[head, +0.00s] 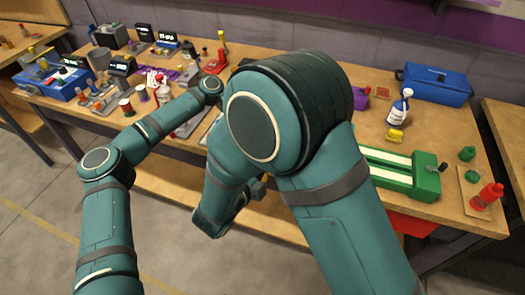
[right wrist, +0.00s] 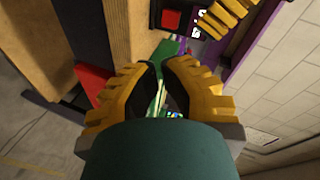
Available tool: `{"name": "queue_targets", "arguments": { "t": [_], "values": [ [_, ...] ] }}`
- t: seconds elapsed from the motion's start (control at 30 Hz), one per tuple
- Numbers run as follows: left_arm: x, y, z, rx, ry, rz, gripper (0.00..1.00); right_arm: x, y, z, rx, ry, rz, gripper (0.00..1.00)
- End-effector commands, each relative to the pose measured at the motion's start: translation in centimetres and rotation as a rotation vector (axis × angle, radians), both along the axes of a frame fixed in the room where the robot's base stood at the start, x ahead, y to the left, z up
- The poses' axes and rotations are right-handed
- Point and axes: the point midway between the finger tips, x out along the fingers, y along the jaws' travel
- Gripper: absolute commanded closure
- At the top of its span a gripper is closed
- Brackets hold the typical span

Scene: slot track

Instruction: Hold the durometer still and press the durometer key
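My right gripper (right wrist: 162,78) shows in the right wrist view as two ridged yellow fingers with dark pads. A gap lies between the pads and nothing is seen held in it. At the top of that view is another ridged yellow finger (right wrist: 226,14), apparently of my left gripper, beside a dark device (right wrist: 200,28) with white patches. I cannot tell whether this is the durometer or whether the finger grips it. My right arm hides much of the bench middle.
A wall stands behind.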

Motion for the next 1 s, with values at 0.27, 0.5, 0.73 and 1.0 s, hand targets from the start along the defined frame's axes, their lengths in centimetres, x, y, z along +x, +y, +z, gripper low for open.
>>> {"name": "queue_targets", "arguments": {
  "t": [0.27, 0.5, 0.73, 1.0],
  "values": [
    [0.0, 0.0, 0.0, 0.000, 0.000, 0.000, 0.79, -0.7, 0.4, 1.7, 0.629, -0.116, -0.272, 1.00],
    [0.0, 0.0, 0.0, 0.000, 0.000, 0.000, 0.79, -1.6, 1.4, 3.3, 1.142, -0.217, -0.558, 1.00],
    [0.0, 0.0, 0.0, 0.000, 0.000, 0.000, 0.79, -2.3, 2.4, 4.6, 1.483, -0.286, -0.787, 1.00],
    [0.0, 0.0, 0.0, 0.000, 0.000, 0.000, 0.79, -2.6, 2.8, 5.1, 1.604, -0.313, -0.881, 1.00]
  ]
}}
